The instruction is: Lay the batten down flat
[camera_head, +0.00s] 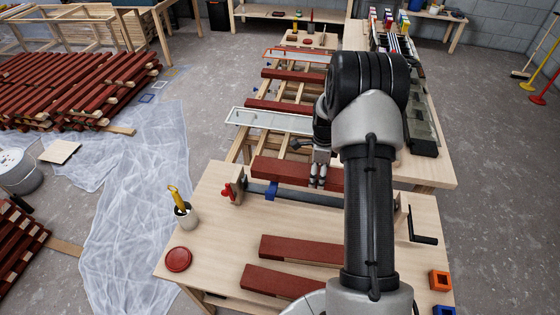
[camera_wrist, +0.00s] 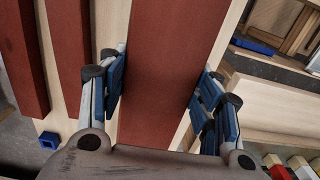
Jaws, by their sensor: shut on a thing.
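A dark red batten (camera_head: 272,170) lies across the picture over the far side of the near bench, in the head view. My gripper (camera_head: 318,183) comes down onto it and is shut on it near its middle. In the wrist view the batten (camera_wrist: 165,70) runs between the blue finger pads of my gripper (camera_wrist: 165,95), broad face toward the camera. Its right part is hidden behind my arm in the head view. I cannot tell whether it touches anything beneath.
Two more red battens (camera_head: 300,250) (camera_head: 285,281) lie on the bench (camera_head: 215,255). A clamp bar with a red knob (camera_head: 228,190) and a crank (camera_head: 425,239) crosses the far edge. A brush cup (camera_head: 187,216), red lid (camera_head: 178,259) and orange block (camera_head: 440,280) stand nearby.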

